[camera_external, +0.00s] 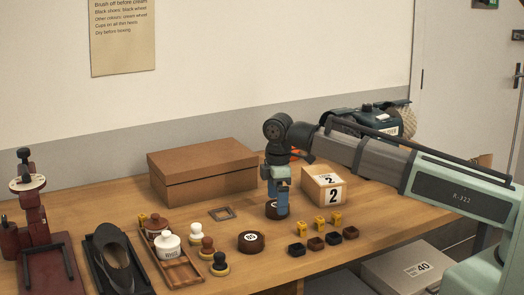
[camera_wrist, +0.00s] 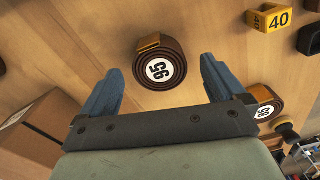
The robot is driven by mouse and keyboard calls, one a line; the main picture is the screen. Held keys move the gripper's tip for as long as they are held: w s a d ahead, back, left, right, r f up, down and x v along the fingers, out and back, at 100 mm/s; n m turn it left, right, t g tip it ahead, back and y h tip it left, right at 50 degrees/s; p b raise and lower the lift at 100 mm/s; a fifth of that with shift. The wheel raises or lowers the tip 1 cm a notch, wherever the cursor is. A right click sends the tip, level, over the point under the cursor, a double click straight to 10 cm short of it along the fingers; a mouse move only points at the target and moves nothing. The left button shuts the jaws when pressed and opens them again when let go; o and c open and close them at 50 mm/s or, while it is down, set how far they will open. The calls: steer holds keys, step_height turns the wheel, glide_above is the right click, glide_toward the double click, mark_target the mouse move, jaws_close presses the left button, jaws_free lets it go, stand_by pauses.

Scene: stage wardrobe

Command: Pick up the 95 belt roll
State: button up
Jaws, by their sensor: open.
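The 95 belt roll is a brown coiled belt with a white round label. In the wrist view the 95 belt roll (camera_wrist: 176,48) lies flat on the wooden table, ahead of and between my blue fingers. My gripper (camera_wrist: 161,66) is open and empty, with one finger to each side of the roll. In the external view my gripper (camera_external: 280,212) points down at the table, and the roll (camera_external: 269,210) is partly hidden behind the fingers.
A second belt roll (camera_external: 251,242) lies nearer the front edge. Yellow number tags (camera_external: 319,225) and small dark blocks (camera_external: 316,243) lie front right. Brushes and a tray (camera_external: 180,270) are left.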

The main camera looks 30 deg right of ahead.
steer(key=shift+f, duration=0.85)
steer(key=shift+c, duration=0.2)
steer(key=c, duration=1.2)
steer(key=shift+o, duration=0.2)
steer(key=shift+r, duration=0.15)
